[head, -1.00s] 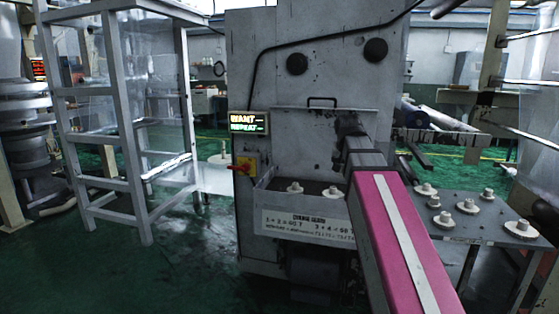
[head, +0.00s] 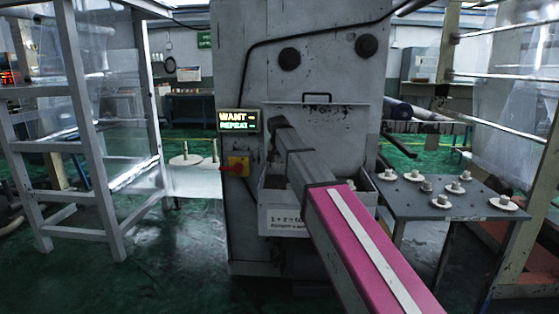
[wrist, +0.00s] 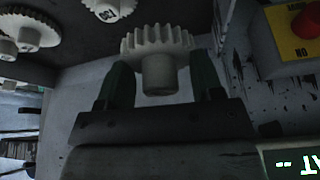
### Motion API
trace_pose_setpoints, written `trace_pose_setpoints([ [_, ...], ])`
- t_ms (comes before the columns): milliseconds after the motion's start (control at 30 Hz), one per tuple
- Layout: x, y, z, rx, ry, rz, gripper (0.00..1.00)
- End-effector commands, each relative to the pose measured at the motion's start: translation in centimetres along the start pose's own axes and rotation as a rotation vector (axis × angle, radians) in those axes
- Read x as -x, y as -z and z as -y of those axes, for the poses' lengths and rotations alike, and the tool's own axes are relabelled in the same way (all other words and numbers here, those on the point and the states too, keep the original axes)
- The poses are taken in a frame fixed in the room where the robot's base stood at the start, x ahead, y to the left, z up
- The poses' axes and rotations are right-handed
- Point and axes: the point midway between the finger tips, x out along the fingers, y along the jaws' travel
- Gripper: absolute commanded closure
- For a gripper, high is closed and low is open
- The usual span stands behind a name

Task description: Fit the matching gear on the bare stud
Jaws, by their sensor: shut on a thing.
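My gripper (wrist: 163,85) is shut on a pale toothed gear (wrist: 157,42) with a round hub, one finger on each side, in the wrist view. In the head view my arm reaches over the machine's front tray (head: 266,187), and the fingers and held gear cannot be made out. More pale gears (wrist: 32,32) rest on a dark surface at the upper left of the wrist view, apart from the held gear; one at the top (wrist: 108,8) carries a small mark. Behind the machine at left, a pale disc (head: 186,160) and a thin upright post (head: 214,151) stand on a light surface.
A grey table (head: 420,205) at right bears several pale gears (head: 440,201).

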Motion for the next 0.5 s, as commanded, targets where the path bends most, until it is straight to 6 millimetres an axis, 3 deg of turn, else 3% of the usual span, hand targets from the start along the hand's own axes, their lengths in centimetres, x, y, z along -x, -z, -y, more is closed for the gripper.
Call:
trace_pose_setpoints([
  [500,-3.6,-1.4,0.6,0.003,0.0,0.001,0.64],
])
